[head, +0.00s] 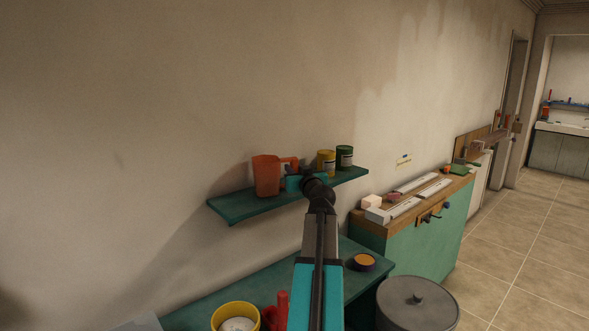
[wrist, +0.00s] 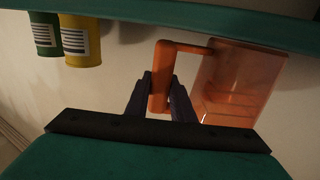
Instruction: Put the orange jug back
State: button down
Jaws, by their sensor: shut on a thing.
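The orange jug (head: 266,176) is upright at the green wall shelf (head: 235,205), left of the middle in the head view. Its base appears at the shelf top; I cannot tell whether it rests there or is just above. In the wrist view, which is upside down, the translucent jug body (wrist: 238,85) is on the right and its handle is between my fingers. My gripper (wrist: 161,85) is shut on that handle. In the head view my gripper (head: 293,181) is right of the jug, partly hidden by my wrist.
A yellow can (head: 326,162) and a green can (head: 344,156) stand on the shelf to the right. A lidded grey bin (head: 417,300) stands right. The shelf's left end is bare.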

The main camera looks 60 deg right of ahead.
jog(key=shift+f, duration=0.1)
dwell(0.4)
jog(key=c, duration=1.5)
grip_release()
jog(key=shift+c, duration=0.2)
jog(key=shift+r, duration=0.2)
jog(key=shift+s+a+f, duration=0.2)
jog(key=shift+s+a, duration=0.1)
jog(key=b+v, duration=0.3)
jog(key=v, duration=0.8)
jog(key=shift+b, duration=0.3)
jog(key=shift+s, duration=0.15)
